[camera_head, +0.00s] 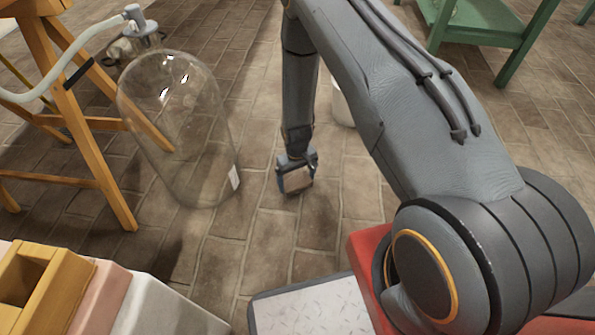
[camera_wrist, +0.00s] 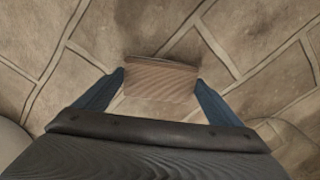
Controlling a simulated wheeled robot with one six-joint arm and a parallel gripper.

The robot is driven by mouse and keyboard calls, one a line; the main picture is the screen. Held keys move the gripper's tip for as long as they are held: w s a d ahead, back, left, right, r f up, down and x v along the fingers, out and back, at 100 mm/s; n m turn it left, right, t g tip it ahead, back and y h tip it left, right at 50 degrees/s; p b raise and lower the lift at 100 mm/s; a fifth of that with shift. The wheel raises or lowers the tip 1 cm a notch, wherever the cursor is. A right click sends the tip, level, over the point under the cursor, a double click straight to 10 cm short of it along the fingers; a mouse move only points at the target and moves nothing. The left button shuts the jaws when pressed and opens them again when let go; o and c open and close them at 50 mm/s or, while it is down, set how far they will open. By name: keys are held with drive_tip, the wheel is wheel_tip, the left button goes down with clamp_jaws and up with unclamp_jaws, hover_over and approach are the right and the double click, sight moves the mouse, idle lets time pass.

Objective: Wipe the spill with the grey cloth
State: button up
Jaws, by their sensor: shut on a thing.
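My gripper (camera_head: 297,180) hangs low over the brick floor, pointing down. It is shut on a small folded grey-brown piece, which I take for the cloth (camera_head: 299,179). In the wrist view the cloth (camera_wrist: 160,78) sits between the two blue-grey fingers as a flat, ribbed block. I cannot tell whether its underside touches the floor. A darker patch (camera_wrist: 145,16) shows on the floor just beyond the cloth in the wrist view. I cannot tell whether it is the spill or shade.
A large clear glass vessel (camera_head: 180,130) stands close left of my gripper. A wooden stand (camera_head: 95,150) with a pale hose is farther left. Coloured boxes (camera_head: 160,305) fill the bottom left. A white container (camera_head: 343,108) is partly behind my arm. A green table (camera_head: 480,28) stands top right.

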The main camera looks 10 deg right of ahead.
sight(296, 183)
drive_tip(key=shift+s+a+r+p, duration=0.15)
drive_tip(key=shift+r+p, duration=0.4)
drive_tip(key=shift+r, duration=0.3)
drive_tip(key=shift+r+p, duration=1.4)
drive_tip(key=shift+r, duration=0.6)
